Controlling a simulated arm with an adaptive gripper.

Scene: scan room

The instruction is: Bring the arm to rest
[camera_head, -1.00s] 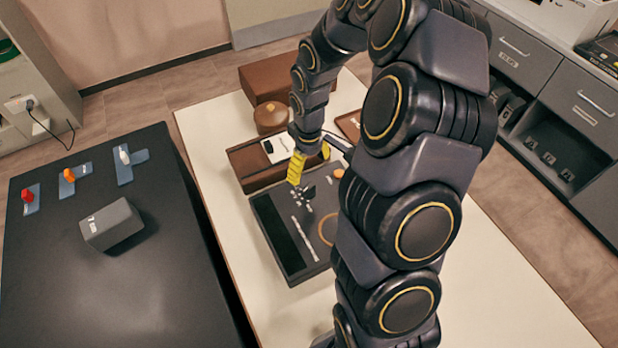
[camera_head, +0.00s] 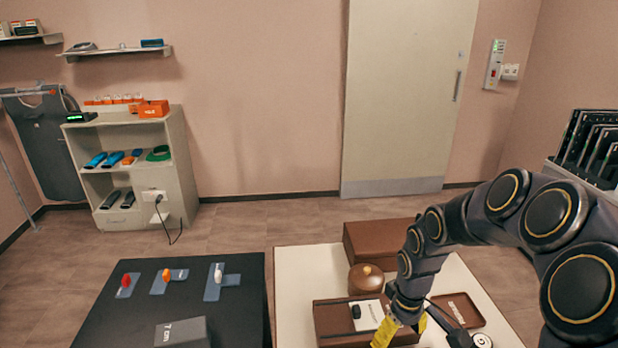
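My arm reaches in from the right in the head view and bends down over the pale table (camera_head: 290,270).
A round brown pot (camera_head: 366,278) and a brown box (camera_head: 378,242) stand behind the gripper. A brown dish (camera_head: 470,318) lies right of it. A dark table (camera_head: 110,325) with a grey block (camera_head: 182,334) is on the left. Open floor lies beyond, before the door (camera_head: 405,110).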

